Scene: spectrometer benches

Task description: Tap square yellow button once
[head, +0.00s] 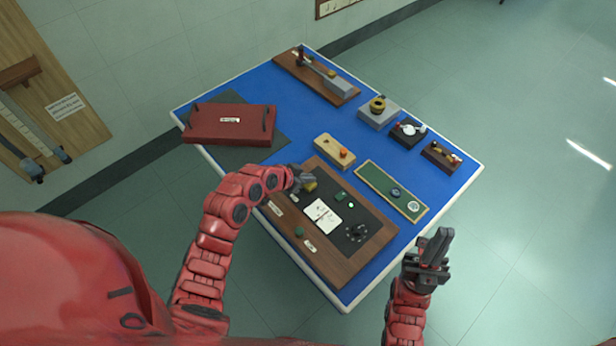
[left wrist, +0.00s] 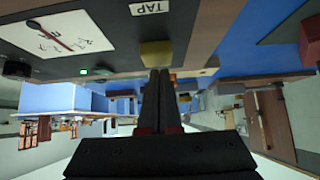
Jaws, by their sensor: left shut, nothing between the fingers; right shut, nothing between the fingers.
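The square yellow button (head: 310,186) sits on the dark panel of a wood-framed board (head: 381,250) on the blue table. In the left wrist view the yellow button (left wrist: 156,54) is right at the tips of my left gripper (left wrist: 154,72), near a white label reading TAP (left wrist: 150,8). My left gripper (head: 301,180) is shut and empty; its tips are at the button, and I cannot tell whether they touch it. They partly cover the button in the head view. My right gripper (head: 434,247) is shut and empty, off the table's right front edge.
The board also carries a white meter (head: 322,216), a lit green light (head: 351,206), a dark knob (head: 356,233) and a green button (head: 299,231). A wooden block with an orange knob (head: 343,153) lies just behind. A red case (head: 215,122) stands to the left.

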